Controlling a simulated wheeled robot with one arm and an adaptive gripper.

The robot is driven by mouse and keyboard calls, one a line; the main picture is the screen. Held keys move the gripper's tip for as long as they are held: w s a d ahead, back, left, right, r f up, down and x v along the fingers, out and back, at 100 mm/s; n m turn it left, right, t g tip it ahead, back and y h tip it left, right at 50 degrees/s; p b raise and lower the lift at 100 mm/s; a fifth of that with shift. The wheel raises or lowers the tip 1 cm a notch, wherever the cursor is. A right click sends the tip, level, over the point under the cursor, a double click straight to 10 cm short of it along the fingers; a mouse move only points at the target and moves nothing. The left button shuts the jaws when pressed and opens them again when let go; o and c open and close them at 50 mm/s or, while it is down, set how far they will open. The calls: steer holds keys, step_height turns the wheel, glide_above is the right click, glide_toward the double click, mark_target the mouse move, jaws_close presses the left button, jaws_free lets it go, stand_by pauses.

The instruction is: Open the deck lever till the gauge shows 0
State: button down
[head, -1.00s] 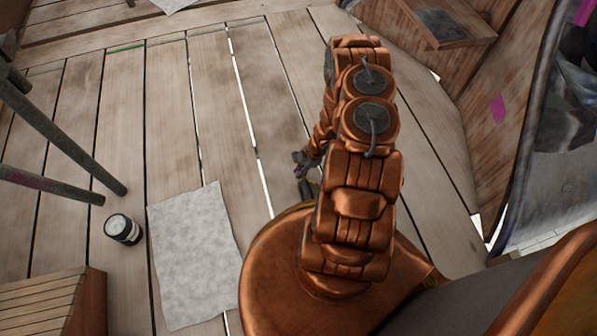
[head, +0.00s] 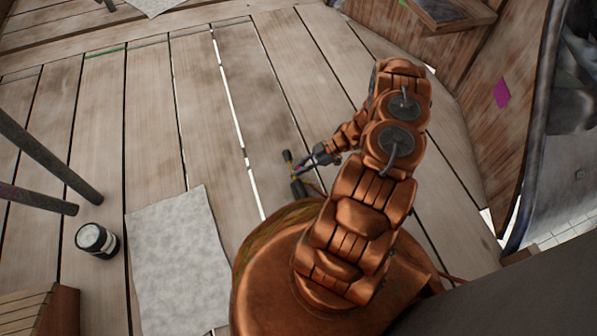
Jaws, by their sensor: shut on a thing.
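My gripper (head: 306,162) is at the end of my copper arm, low over the plank deck, just beyond my round copper base. It is shut on a small dark lever (head: 293,172) that stands up from the deck, with bits of colour near where the fingers meet it. The lever's lower end is a dark stub (head: 298,188) close to the base rim. The fingertips are small in this view. I see no gauge or reading that I can make out.
A grey sheet (head: 178,262) lies on the plank deck (head: 150,140). A dark can with a pale lid (head: 97,240) stands left of it. Dark poles (head: 50,160) reach in from the left, above a wooden box (head: 40,308). A wooden wall with a pink patch (head: 502,93) bounds the right.

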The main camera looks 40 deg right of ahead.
steer(key=shift+d+y, duration=0.15)
steer(key=shift+y, duration=0.15)
steer(key=c, duration=1.2)
jaws_free()
steer(key=v, duration=1.2)
steer(key=shift+s, duration=0.1)
